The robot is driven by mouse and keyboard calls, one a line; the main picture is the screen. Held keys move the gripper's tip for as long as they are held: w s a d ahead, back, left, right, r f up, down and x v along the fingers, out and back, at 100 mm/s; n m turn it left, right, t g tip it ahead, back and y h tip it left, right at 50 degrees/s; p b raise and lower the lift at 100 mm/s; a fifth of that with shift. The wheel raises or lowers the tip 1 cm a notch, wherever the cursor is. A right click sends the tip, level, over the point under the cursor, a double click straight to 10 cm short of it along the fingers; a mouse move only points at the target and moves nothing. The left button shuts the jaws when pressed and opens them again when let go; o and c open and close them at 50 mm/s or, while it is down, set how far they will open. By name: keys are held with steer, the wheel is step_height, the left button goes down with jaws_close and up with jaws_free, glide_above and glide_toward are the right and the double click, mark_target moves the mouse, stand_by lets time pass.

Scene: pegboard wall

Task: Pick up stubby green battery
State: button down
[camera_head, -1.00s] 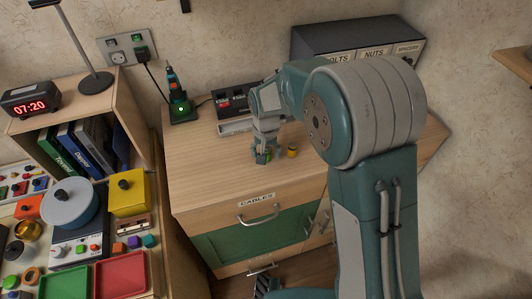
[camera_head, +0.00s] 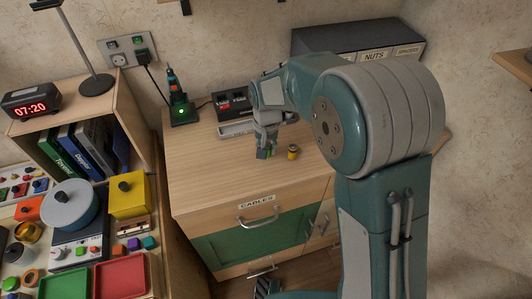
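The stubby green battery (camera_head: 262,154) is a small green piece low between my gripper's fingertips, above the wooden cabinet top (camera_head: 205,175). The fingers hide much of it. My gripper (camera_head: 266,150) points down and appears shut on the battery. Any gap between the battery and the cabinet top is too small to judge.
A yellow battery-like cylinder (camera_head: 292,152) stands just right of my gripper. A labelled drawer box (camera_head: 345,40) stands at the back. The cabinet top's front left is clear.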

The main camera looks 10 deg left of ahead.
steer(key=s+r, duration=1)
steer(key=s, duration=0.4)
steer(key=shift+a, duration=0.45)
steer(key=shift+s, duration=0.1)
